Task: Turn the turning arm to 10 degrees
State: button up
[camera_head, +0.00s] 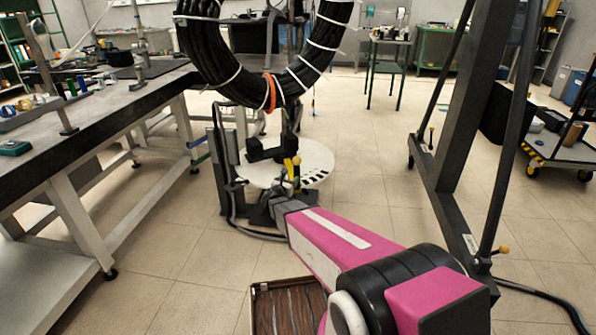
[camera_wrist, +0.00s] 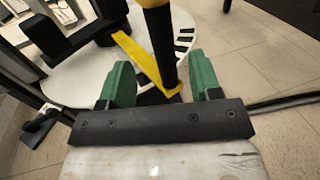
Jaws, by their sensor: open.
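A round white plate (camera_head: 315,158) with black marks along its edge stands low behind my gripper; it also shows in the wrist view (camera_wrist: 72,84). A dark arm (camera_head: 262,151), which looks like the turning arm, lies over the plate. A black upright handle (camera_wrist: 164,48) with a yellow top stands there, beside a flat yellow pointer strip (camera_wrist: 138,54). My gripper (camera_wrist: 159,66) is open, its green fingers on either side of the handle's line. I cannot tell whether they touch it. In the head view my gripper's fingers are hard to make out.
A large black coil (camera_head: 240,88) with white ties and an orange band hangs above the plate. A long workbench (camera_head: 105,115) stands at left. A dark frame (camera_head: 455,130) stands at right. A wooden crate (camera_head: 256,306) is at the bottom. Tiled floor lies open between.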

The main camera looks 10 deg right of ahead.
aim_at(298, 168)
jog(key=x, duration=1)
jog(key=shift+w, duration=0.15)
grip_shut()
jog(key=shift+a, duration=1.7)
grip_release()
jog(key=v, duration=1.1)
jog(key=shift+d, duration=0.15)
